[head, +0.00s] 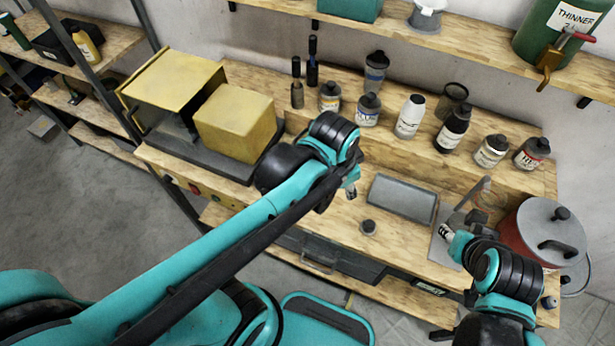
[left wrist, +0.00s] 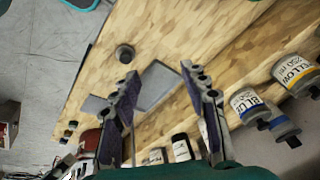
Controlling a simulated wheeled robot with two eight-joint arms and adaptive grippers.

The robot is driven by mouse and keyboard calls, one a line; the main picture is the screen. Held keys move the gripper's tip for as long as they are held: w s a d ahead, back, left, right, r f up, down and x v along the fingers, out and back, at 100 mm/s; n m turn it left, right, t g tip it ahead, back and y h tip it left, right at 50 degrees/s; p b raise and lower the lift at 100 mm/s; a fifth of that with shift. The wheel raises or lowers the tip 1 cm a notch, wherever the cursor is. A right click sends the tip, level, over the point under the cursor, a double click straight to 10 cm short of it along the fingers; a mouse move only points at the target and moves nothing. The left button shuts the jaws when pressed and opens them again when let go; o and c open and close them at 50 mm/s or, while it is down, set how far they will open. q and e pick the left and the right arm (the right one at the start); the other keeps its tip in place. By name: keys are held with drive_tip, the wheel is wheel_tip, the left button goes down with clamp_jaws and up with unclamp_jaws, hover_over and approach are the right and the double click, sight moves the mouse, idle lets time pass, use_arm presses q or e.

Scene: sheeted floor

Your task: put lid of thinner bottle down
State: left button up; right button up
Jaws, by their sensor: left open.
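A small dark round lid (head: 368,227) lies on the lower bench top, left of and in front of a grey rectangular tray (head: 402,198). In the left wrist view the lid (left wrist: 124,53) lies on bare wood beyond my fingers. My left gripper (head: 351,190) is open and empty above the bench, behind and left of the lid in the head view; its spread fingers show in the left wrist view (left wrist: 160,72). My right gripper (head: 445,232) is at the bench's right side; its jaws are too small to read. Which small bottle is the thinner one cannot be read.
Several bottles stand on the raised step, among them a white bottle (head: 410,117) and a black bottle (head: 453,129). A red pot with a grey lid (head: 550,232) stands at the right. A yellow box (head: 235,122) is at the left. A green thinner can (head: 562,30) is on the upper shelf.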

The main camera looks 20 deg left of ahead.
use_arm(q)
drive_tip(key=s+a+r+n+t, duration=0.1)
drive_tip(key=s+a+n+t, duration=0.2)
drive_tip(key=a+n, duration=0.4)
drive_tip(key=shift+s+a+r+n+t+y, duration=0.3)
drive_tip(key=shift+s+a+n+t+y, duration=0.1)
drive_tip(key=shift+a, duration=0.25)
wheel_tip(320, 180, down, 9)
drive_tip(key=b, duration=0.9)
